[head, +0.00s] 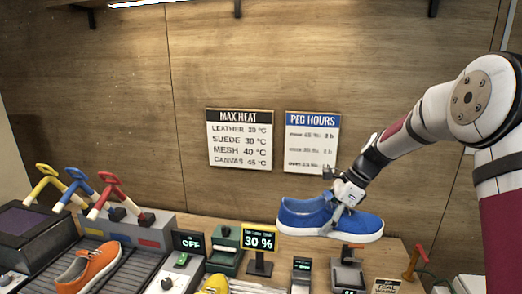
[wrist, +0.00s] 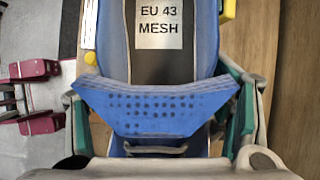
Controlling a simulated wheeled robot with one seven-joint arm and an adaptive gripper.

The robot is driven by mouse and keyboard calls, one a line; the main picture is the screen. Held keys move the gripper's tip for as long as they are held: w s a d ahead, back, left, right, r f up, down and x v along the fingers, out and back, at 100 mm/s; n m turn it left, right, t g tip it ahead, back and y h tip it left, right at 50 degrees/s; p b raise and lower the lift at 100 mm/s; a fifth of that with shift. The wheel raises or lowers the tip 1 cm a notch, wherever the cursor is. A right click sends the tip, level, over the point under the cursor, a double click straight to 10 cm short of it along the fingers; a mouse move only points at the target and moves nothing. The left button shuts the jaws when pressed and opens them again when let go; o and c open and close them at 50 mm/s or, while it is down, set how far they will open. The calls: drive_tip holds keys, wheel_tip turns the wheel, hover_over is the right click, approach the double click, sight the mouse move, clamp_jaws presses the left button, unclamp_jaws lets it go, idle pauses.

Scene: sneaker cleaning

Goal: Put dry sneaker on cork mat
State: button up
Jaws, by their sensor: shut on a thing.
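A blue sneaker (head: 310,216) with a white sole is in my gripper (head: 341,205) at the right side of the bench, toe to the right. In the wrist view the blue sneaker (wrist: 150,105) fills the middle, and its insole label reads "EU 43 MESH". The green-padded fingers of my gripper (wrist: 158,112) are on both sides of it, shut on it. I cannot tell whether the sole touches the bench. I cannot make out a cork mat in either view.
An orange sneaker (head: 87,268) lies on a dark ribbed surface at left. A "30 %" display (head: 259,237), a green device (head: 224,246), a grey device (head: 347,270) and an orange-handled tool (head: 416,261) stand near the bench front. Wall signs (head: 240,139) hang behind.

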drive_tip(key=shift+w+a+f+n, duration=0.2)
drive_tip(key=shift+w+f, duration=0.1)
drive_tip(key=shift+w, duration=0.1)
drive_tip(key=shift+w+a+f+n, duration=0.1)
drive_tip(key=shift+w+f+n, duration=0.15)
drive_tip(key=shift+w, duration=0.1)
drive_tip(key=shift+w+f+n+g+b, duration=0.15)
drive_tip(key=shift+f+n+g+b, duration=0.15)
drive_tip(key=shift+g, duration=0.1)
drive_tip(key=w+d+f+n+g+h+b, duration=0.2)
drive_tip(key=w+f+n+g+h+b, duration=0.4)
drive_tip(key=w+f+n+b, duration=0.85)
drive_tip(key=s+f+n+p, duration=0.3)
drive_tip(key=s+f+p, duration=0.2)
drive_tip(key=s, duration=0.5)
drive_tip(key=shift+s+f, duration=0.3)
drive_tip(key=shift+f, duration=0.3)
drive_tip(key=shift+r, duration=0.1)
